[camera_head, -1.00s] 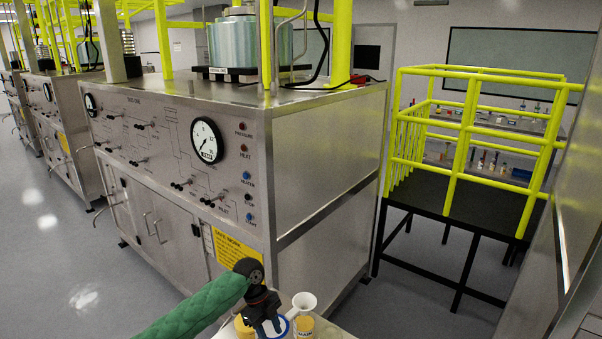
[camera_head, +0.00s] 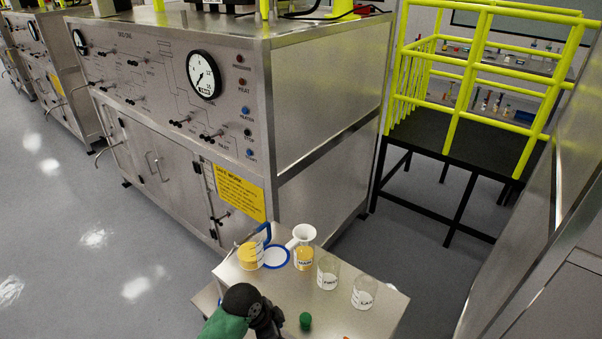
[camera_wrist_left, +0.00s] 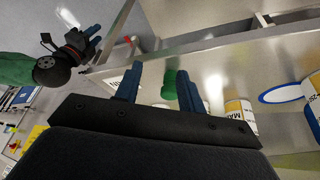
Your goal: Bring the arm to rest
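My left gripper (camera_head: 266,320) is at the bottom edge of the head view, at the near left part of a small metal table (camera_head: 345,270). Its green-sleeved arm is mostly cut off. In the left wrist view its two blue fingers (camera_wrist_left: 158,88) stand apart with nothing held; a green cap (camera_wrist_left: 169,84) shows behind the gap. My right gripper (camera_wrist_left: 84,40) shows at the upper left of the wrist view, its fingertips apart and empty. It is out of the head view.
The steel panel cabinet (camera_head: 320,130) rises behind. Floor at left is clear.

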